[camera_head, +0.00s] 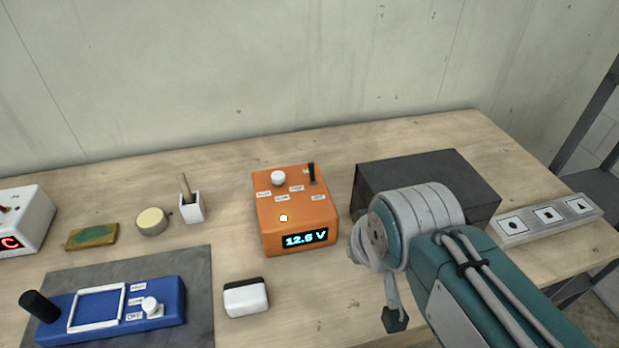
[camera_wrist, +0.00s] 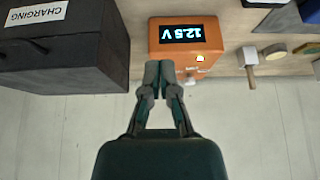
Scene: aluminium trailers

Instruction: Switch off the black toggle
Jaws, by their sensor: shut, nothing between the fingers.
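The black toggle (camera_head: 311,172) stands upright at the back right corner of the orange box (camera_head: 270,236), beside small white labels. The box's display reads about 12.5 V, and a round white knob (camera_head: 278,178) sits to the toggle's left. In the wrist view the orange box (camera_wrist: 187,23) shows upside down, with its lit white dot (camera_wrist: 200,58). My gripper (camera_wrist: 160,72) is shut and empty, its fingertips over the box's edge in that picture. I cannot make out the toggle there; the fingers may hide it. Whether they touch the box is unclear.
A dark box (camera_head: 400,168) stands right of the orange box, partly behind my arm. A white switch strip (camera_head: 548,215) lies further right. A blue device (camera_head: 110,310) on a grey mat, a white-and-black block (camera_head: 246,297), a brush holder (camera_head: 192,208) and a round tin (camera_head: 152,221) lie left.

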